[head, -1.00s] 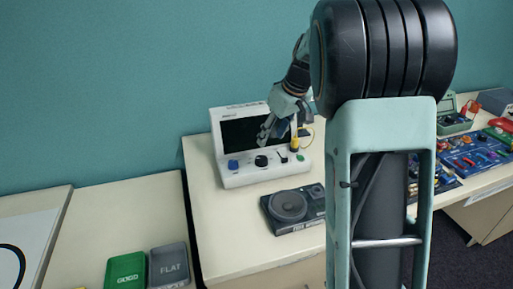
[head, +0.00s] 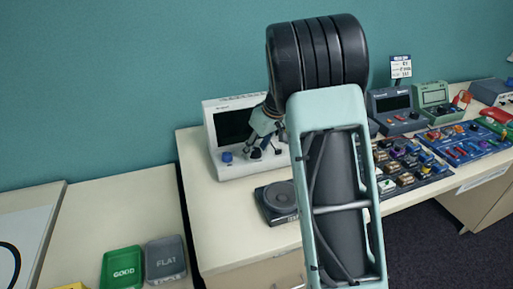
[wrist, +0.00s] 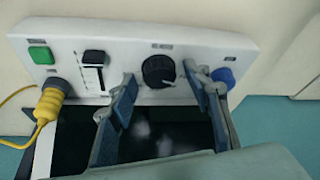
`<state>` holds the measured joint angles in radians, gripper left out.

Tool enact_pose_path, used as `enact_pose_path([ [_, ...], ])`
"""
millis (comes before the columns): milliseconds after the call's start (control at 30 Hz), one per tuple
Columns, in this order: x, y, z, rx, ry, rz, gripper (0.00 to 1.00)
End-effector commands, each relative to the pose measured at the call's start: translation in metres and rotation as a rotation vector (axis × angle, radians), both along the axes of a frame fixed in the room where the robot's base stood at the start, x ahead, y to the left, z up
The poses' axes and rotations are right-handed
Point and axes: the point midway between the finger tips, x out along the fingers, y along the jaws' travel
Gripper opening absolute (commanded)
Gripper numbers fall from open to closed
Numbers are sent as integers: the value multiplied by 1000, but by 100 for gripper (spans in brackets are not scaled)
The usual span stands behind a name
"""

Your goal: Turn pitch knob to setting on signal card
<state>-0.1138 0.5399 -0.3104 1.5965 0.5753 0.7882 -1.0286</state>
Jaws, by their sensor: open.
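The white console (head: 228,172) with a dark screen (head: 234,124) stands on the table against the wall. Its round black knob (wrist: 158,70), with a pale pointer line, is on the front panel. My gripper (wrist: 160,74) is open, one finger on each side of this knob; I cannot tell whether they touch it. In the head view my gripper (head: 258,147) is over the console's front. A blue knob (wrist: 223,76), a black slider (wrist: 94,58) and a green button (wrist: 41,55) flank it. Panel labels are too small to read. A small upright card (head: 401,66) stands behind the table's devices, its text unclear.
A dark speaker-like box (head: 277,200) lies in front of the console. A yellow plug with cable (wrist: 50,102) sits in the panel. Boards of coloured parts (head: 408,165) lie to the right. Green GOOD (head: 123,281) and grey FLAT (head: 164,277) trays are on the left table.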

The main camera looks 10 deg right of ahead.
Motion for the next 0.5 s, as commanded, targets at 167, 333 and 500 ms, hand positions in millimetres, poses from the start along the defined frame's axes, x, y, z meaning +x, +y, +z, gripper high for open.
enact_pose_path([
  [167,0,0,0,0,0,0,37],
  [333,0,0,0,0,0,0,18],
  [500,0,0,0,0,0,0,4],
])
